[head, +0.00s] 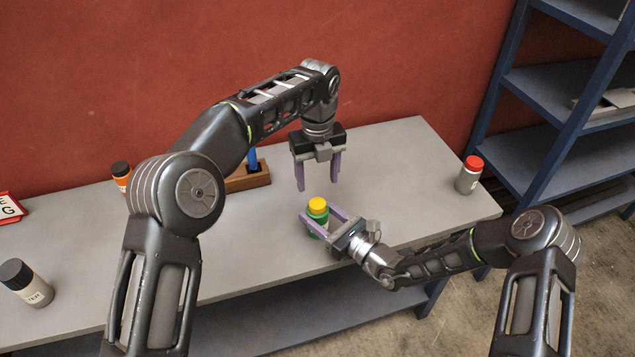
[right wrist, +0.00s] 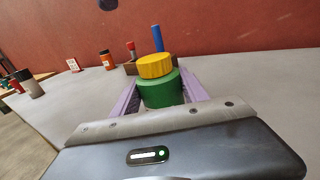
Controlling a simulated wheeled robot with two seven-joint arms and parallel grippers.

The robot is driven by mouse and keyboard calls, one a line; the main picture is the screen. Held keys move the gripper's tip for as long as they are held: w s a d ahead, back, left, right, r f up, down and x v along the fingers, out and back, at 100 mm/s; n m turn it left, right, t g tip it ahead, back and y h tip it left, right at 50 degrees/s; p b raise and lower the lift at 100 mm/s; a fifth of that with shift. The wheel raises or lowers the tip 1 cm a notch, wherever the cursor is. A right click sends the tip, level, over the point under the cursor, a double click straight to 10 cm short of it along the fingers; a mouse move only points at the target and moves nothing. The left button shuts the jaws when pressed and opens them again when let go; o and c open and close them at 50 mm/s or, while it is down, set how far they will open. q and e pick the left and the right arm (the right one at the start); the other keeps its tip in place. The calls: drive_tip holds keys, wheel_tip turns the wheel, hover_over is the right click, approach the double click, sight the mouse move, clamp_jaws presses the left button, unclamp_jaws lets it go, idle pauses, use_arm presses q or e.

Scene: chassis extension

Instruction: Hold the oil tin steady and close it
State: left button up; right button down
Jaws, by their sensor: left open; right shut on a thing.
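A green tin with a yellow cap stands upright on the grey table; I take it for the oil tin (head: 316,228). It also shows in the right wrist view (right wrist: 160,92). The yellow cap (head: 318,205) sits on top of the tin; whether it is tight I cannot tell. My right gripper (head: 318,220) is shut on the green body, one purple finger on each side. My left gripper (head: 318,188) is open and empty above the tin, pointing down, with its fingers apart and clear of the cap.
A grey bottle with a red cap (head: 468,175) stands at the table's right end. A wooden block (head: 248,180) with a blue item is behind my left arm. An orange container (head: 121,176) and a dark-capped jar (head: 26,284) stand at the left. Blue shelves (head: 550,100) stand at right.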

sight(326, 220)
drive_tip(key=c, duration=0.5)
unclamp_jaws()
use_arm(q)
drive_tip(key=shift+f, duration=0.2)
use_arm(e)
drive_tip(key=shift+s+d+f, duration=0.1)
drive_tip(key=shift+s+d, duration=0.25)
drive_tip(key=shift+d, duration=0.05)
use_arm(q)
drive_tip(key=shift+f+b, duration=0.7)
drive_tip(key=shift+b, duration=0.15)
use_arm(e)
drive_tip(key=v, duration=0.6)
drive_tip(key=shift+s+d, duration=0.25)
drive_tip(key=shift+s, duration=0.05)
